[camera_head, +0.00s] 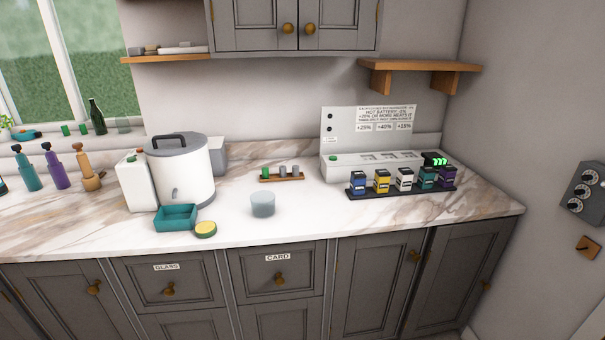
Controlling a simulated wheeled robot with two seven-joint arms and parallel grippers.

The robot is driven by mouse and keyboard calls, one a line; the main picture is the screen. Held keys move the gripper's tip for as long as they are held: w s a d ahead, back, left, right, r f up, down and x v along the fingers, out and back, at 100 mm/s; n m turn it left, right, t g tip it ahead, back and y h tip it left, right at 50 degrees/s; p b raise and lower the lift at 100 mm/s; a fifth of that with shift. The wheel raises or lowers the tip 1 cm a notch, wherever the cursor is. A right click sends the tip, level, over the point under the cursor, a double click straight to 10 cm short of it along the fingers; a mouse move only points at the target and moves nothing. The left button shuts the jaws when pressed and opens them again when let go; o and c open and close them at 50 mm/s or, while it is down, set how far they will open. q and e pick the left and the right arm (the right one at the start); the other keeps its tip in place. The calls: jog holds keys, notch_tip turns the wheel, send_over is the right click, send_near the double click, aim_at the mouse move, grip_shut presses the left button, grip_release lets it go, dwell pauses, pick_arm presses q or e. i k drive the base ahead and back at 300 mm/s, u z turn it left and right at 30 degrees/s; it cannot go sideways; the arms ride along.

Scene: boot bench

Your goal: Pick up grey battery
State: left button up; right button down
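A row of block-shaped batteries with dark tops stands on a black tray (402,192) at the right of the counter. From left to right they are blue (358,183), yellow (382,181), pale grey or white (404,179), teal (427,178) and purple (447,177). The pale one in the middle looks closest to a grey battery. It stands upright between the yellow and teal ones. Neither of my grippers shows in the head view.
A white charger-like box (345,171) with slots and a sign (385,118) stand behind the tray. A small wooden rack (282,178), grey cup (262,204), white pot (184,175) and teal tray (175,218) are further left. The counter front is clear right of the cup.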

aim_at(295, 168)
jog(key=u, duration=0.05)
jog(key=i, duration=1.1)
jog(key=z, duration=0.7)
